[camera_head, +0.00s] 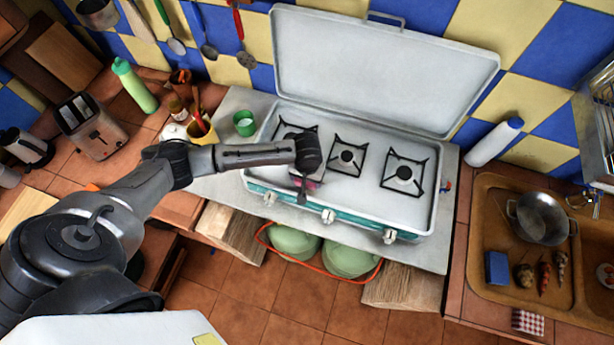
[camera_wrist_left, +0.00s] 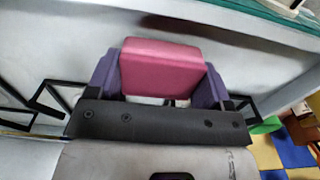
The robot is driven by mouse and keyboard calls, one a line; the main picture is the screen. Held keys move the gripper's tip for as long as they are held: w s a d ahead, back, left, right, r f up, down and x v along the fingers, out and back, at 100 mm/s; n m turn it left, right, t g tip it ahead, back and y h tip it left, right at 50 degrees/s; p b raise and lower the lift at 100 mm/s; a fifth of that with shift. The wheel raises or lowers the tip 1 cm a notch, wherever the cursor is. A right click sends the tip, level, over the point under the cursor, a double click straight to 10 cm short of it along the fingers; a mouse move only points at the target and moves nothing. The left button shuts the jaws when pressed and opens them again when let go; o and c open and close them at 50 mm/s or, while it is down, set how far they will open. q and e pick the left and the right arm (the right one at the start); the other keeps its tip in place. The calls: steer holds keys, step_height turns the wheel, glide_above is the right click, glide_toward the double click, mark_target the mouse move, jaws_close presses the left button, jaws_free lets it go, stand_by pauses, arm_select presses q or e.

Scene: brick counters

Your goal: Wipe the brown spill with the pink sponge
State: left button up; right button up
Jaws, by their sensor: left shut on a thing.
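My left gripper (camera_head: 306,184) reaches over the left front part of the camping stove (camera_head: 400,215). In the left wrist view its two purple fingers are shut on the pink sponge (camera_wrist_left: 160,68), one on each side. In the head view only a bit of pink (camera_head: 314,184) shows beside the gripper. The sponge is over the white stove top near the left burner; I cannot tell whether it touches the surface. My right gripper is not in view.
Black burner grates (camera_head: 347,157) stand up from the stove top, and its lid (camera_head: 385,70) is open behind. A green cup (camera_head: 245,123) stands to the left.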

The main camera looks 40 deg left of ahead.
arm_select(q)
steer(key=shift+f, duration=0.55)
stand_by(0.4)
steer(key=shift+a+r, duration=0.1)
steer(key=shift+s+a+p, duration=0.25)
steer(key=shift+a+p, duration=0.1)
steer(key=shift+p, duration=0.2)
steer(key=shift+s+a+p, duration=0.2)
steer(key=shift+a+p, duration=0.25)
steer(key=shift+s+a+p, duration=0.2)
steer(key=shift+a+p, duration=0.2)
steer(key=shift+a, duration=0.05)
steer(key=shift+w+d+p, duration=0.3)
steer(key=shift+w+d, duration=0.05)
steer(key=shift+d, duration=0.45)
steer(key=shift+w+d+p, duration=0.25)
steer(key=shift+w+d, duration=0.1)
steer(key=shift+d, duration=0.4)
steer(key=shift+w+d+p, duration=0.2)
steer(key=shift+w+d, duration=0.1)
steer(key=shift+d, duration=0.3)
steer(key=shift+w+d+p, duration=0.15)
steer(key=shift+w+d, duration=0.1)
steer(key=shift+d, duration=0.3)
steer(key=shift+a, duration=0.1)
